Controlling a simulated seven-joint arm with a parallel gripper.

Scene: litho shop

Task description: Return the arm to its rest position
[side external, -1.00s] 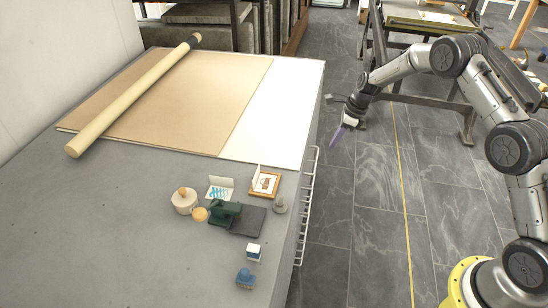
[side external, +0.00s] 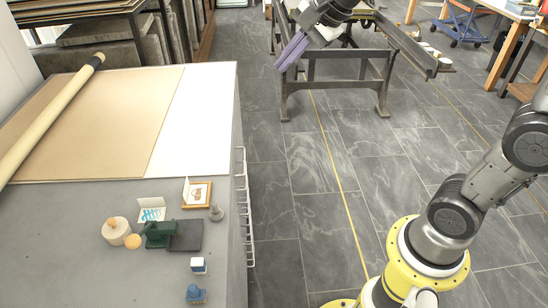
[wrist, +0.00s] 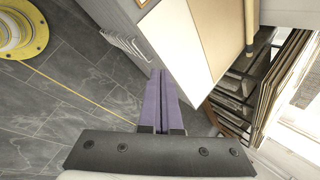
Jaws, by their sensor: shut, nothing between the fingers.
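My gripper (side external: 291,52) is at the top middle of the side external view, raised over the floor to the right of the grey cabinet and apart from everything on it. Its two purple fingers lie together with nothing between them. In the wrist view my gripper (wrist: 161,73) points toward the cabinet's edge, with the fingers side by side. Part of my arm runs out of the top of the side external view.
The grey cabinet (side external: 70,245) carries a rolled tube (side external: 45,122), a white sheet (side external: 200,110), a green stapler-like tool (side external: 158,235), a framed picture (side external: 196,194) and small stamps. A dark metal stand (side external: 340,88) is behind my gripper. The tiled floor between is clear.

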